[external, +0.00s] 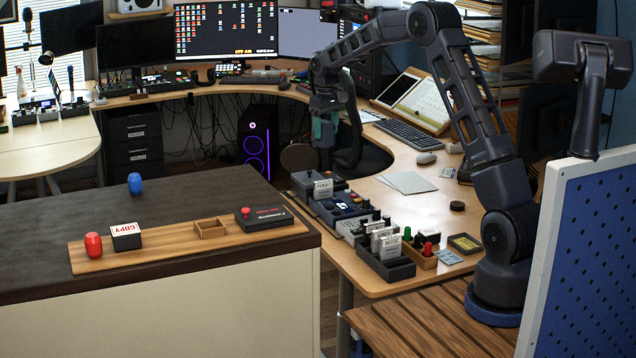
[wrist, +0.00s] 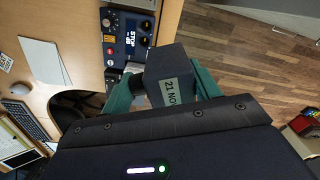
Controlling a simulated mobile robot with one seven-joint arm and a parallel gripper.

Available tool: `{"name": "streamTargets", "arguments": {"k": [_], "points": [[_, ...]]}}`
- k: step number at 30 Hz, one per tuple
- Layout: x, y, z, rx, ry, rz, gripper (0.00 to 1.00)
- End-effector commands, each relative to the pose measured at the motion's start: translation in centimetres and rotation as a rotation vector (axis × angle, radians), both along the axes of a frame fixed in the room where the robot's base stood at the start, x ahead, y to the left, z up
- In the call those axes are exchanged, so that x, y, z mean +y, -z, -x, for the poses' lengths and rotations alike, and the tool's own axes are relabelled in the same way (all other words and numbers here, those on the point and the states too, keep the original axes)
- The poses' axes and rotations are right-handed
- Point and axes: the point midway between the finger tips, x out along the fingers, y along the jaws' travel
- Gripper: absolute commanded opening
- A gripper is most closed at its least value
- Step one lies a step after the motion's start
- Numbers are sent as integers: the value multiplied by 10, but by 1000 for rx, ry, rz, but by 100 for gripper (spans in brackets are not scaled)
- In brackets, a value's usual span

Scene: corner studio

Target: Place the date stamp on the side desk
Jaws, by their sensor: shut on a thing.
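The date stamp (wrist: 172,68) is a dark block with a pale label reading "21 NOV". It sits between the teal fingers of my gripper (wrist: 163,84) in the wrist view. In the external view my gripper (external: 323,128) points down, over the gap near the left edge of the curved wooden desk; the stamp is small and dark there. A dark-topped desk (external: 60,220), which looks like the side desk, stands at the front left, to the left of my gripper. Another light wooden table (external: 50,148) stands behind it.
Devices and a file holder (external: 386,265) line the curved desk. The dark top's far left is clear.

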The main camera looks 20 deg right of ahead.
Motion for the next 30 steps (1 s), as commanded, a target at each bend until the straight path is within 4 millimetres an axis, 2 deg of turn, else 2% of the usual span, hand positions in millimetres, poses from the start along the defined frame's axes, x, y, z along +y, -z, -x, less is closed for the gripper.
{"name": "streamTargets", "arguments": {"k": [1, 9, 15, 18, 21, 24, 28, 30], "points": [[-25, 7, -5, 1, 36, 0, 35], [-138, 41, -16, 1, 199, 4, 35], [-217, 66, -14, 1, 313, 6, 35], [-248, 75, -11, 1, 358, 7, 35], [-270, 82, -7, 2, 390, 9, 35], [-284, 86, -5, 1, 410, 9, 35], [-291, 96, -4, 0, 420, 10, 35], [-291, 107, -4, 3, 421, 10, 35]]}}
